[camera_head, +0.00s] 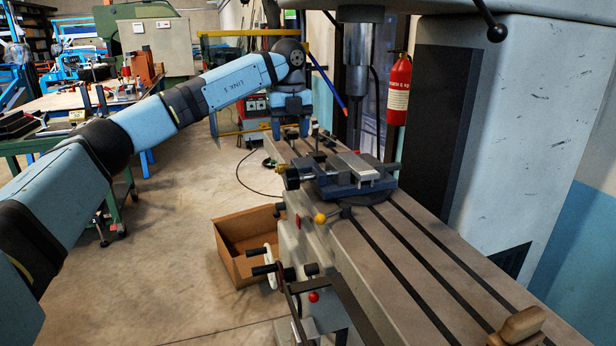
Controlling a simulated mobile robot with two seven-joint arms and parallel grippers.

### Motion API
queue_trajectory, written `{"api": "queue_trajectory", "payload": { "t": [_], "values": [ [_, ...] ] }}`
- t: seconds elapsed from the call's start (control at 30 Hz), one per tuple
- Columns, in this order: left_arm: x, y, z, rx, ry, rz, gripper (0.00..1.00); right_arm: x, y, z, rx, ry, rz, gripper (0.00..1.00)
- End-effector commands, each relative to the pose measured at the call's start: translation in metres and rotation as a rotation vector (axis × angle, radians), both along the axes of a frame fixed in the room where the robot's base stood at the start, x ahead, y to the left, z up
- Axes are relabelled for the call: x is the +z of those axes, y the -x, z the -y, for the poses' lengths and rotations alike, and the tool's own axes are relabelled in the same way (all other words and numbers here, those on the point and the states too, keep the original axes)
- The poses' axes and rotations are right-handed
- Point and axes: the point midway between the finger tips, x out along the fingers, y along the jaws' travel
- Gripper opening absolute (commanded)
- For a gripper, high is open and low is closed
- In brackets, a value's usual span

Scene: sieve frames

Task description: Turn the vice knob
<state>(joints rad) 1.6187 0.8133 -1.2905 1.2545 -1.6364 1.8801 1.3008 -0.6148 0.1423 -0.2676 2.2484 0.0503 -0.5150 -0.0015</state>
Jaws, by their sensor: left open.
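The grey-blue vice (340,187) sits on the slotted machine table, with a pale block between its jaws. Its knob, a dark round end piece (291,178) with a brass-coloured part beside it, sticks out at the vice's left side. My left arm reaches in from the left, and its blue gripper (290,129) points down, open. In the picture it is above the knob and apart from it; how far behind or above it is, I cannot tell. I see nothing between its fingers. My right gripper is not in view.
The machine table (440,265) runs to the lower right, with a wooden-handled brush (517,328) at its near end. The machine's spindle (362,55) hangs over the table behind the vice. A cardboard box (238,258) and hand cranks (265,268) are at the left side.

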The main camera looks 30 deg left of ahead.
Motion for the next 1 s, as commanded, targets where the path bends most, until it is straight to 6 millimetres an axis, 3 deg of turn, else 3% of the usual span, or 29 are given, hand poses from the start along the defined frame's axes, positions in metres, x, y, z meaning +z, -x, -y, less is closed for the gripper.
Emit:
{"api": "queue_trajectory", "payload": {
  "t": [0.2,0.5,0.7,1.0],
  "values": [
    [-0.048,0.001,0.000,-0.001,-0.003,-0.003,0.57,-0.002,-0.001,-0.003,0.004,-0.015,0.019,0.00],
    [-0.105,0.000,0.000,0.000,-0.002,-0.001,0.57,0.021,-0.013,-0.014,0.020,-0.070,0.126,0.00],
    [-0.122,0.000,0.001,0.000,-0.002,0.001,0.57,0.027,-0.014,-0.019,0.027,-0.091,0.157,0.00],
    [-0.125,0.000,0.001,0.000,-0.003,0.001,0.57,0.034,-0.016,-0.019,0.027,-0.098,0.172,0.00]
  ]
}}
